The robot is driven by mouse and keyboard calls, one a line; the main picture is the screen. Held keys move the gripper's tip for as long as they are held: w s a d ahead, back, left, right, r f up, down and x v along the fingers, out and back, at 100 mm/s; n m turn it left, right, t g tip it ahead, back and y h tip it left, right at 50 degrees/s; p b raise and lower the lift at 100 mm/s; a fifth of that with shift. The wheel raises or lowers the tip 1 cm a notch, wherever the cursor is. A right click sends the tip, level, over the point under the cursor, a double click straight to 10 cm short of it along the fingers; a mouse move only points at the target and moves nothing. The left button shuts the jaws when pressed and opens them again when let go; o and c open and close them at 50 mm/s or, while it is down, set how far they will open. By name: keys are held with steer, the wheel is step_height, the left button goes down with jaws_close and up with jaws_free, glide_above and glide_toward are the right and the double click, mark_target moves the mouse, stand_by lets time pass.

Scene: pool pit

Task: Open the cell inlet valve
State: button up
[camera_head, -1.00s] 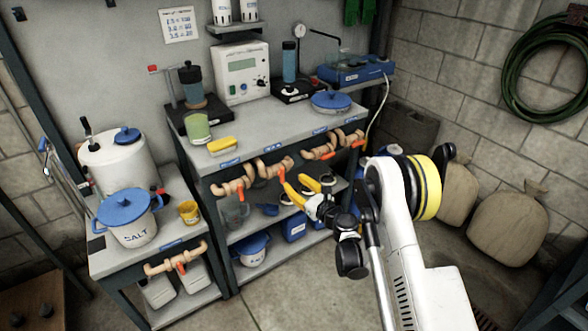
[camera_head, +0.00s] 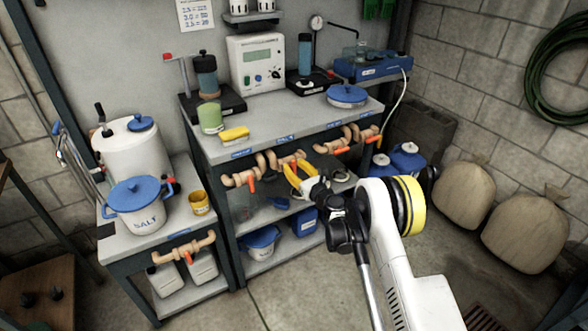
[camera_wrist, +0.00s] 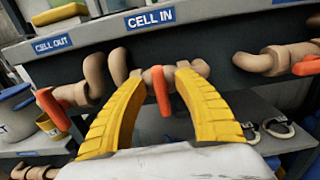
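The cell inlet valve is a tan pipe (camera_head: 285,161) under the front edge of the bench, below a blue CELL IN label (camera_wrist: 150,18). Its orange lever (camera_wrist: 161,92) hangs roughly straight down in the wrist view. My gripper (camera_wrist: 160,78) has its two yellow fingers spread, one on each side of the lever, with visible gaps. The fingertips reach up near the pipe. In the head view my gripper (camera_head: 297,172) is at this valve, and its fingers largely hide the lever.
The CELL OUT valve lever (camera_wrist: 56,114) is close on the left. Another valve (camera_wrist: 277,60) is on the right. A salt pot (camera_head: 139,207) stands on the side table at left. Open floor lies in front.

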jaws_close()
steer(key=shift+n, duration=0.4)
steer(key=n, duration=0.4)
steer(key=shift+s+a, duration=0.1)
steer(key=shift+a, duration=0.05)
steer(key=n, duration=0.4)
steer(key=shift+s+a+f, duration=0.1)
steer(key=shift+a+f, duration=0.05)
steer(key=n, duration=0.5)
steer(key=shift+a+f, duration=0.1)
steer(key=shift+f, duration=0.05)
steer(key=shift+s+f+n, duration=0.1)
steer(key=shift+f+n, duration=0.1)
steer(key=shift+n, duration=1.8)
